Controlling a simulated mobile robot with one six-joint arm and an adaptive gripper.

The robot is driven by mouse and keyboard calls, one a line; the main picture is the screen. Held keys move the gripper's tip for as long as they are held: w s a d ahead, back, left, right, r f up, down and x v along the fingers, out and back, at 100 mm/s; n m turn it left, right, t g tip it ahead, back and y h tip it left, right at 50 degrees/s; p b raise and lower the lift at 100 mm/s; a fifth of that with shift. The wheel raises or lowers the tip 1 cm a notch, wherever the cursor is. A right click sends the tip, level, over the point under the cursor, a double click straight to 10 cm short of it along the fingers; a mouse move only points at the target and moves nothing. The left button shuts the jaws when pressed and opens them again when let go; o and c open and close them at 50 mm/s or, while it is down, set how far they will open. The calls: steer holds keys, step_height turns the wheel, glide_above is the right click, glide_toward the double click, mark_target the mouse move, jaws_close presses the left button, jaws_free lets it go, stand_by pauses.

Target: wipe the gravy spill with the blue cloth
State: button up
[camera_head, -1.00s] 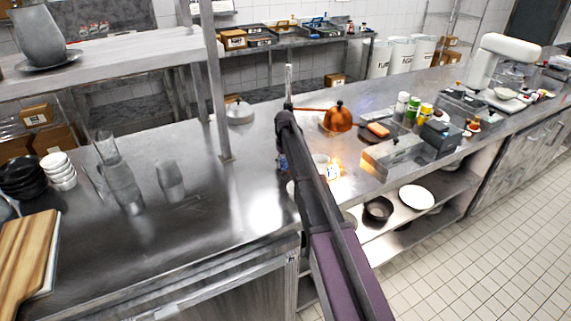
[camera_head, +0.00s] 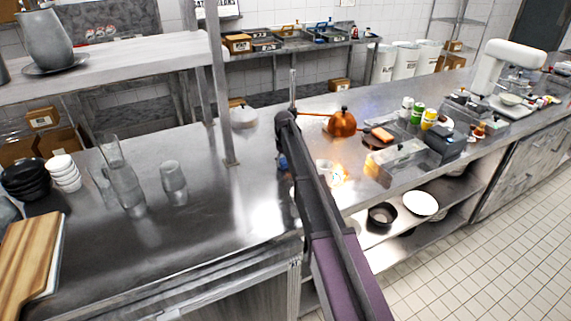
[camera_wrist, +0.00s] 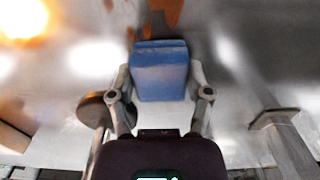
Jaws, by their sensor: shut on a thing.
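The blue cloth (camera_wrist: 160,72) is a folded block in the wrist view. My gripper (camera_wrist: 161,84) is shut on it, with one finger at each side. Brown smears, likely the gravy spill (camera_wrist: 165,12), show on the steel at the top edge of the wrist view, beyond the cloth and cut off by the frame. I cannot tell whether the cloth touches the counter. In the head view my arm covers the middle of the steel counter (camera_head: 215,215), and I cannot make out the spill or the gripper's fingers there.
A shelf post (camera_head: 215,90) stands left of my arm; its foot also shows in the wrist view (camera_wrist: 275,118). Glasses (camera_head: 125,185) stand left. A round lidded thing (camera_head: 243,116) sits behind.

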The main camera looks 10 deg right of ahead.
steer(key=shift+f, duration=0.15)
steer(key=shift+s, duration=0.2)
stand_by(0.4)
steer(key=shift+s+d, duration=0.3)
steer(key=shift+s, duration=0.55)
steer(key=shift+s+d, duration=0.3)
steer(key=shift+s, duration=0.5)
steer(key=shift+s+d, duration=0.3)
steer(key=shift+s, duration=0.65)
steer(key=shift+s+d, duration=0.3)
steer(key=shift+s, duration=0.6)
steer(key=shift+s, duration=0.1)
steer(key=shift+s+d, duration=0.3)
steer(key=shift+s, duration=0.55)
steer(key=shift+s+d, duration=0.25)
steer(key=shift+s, duration=0.55)
steer(key=shift+a, duration=0.15)
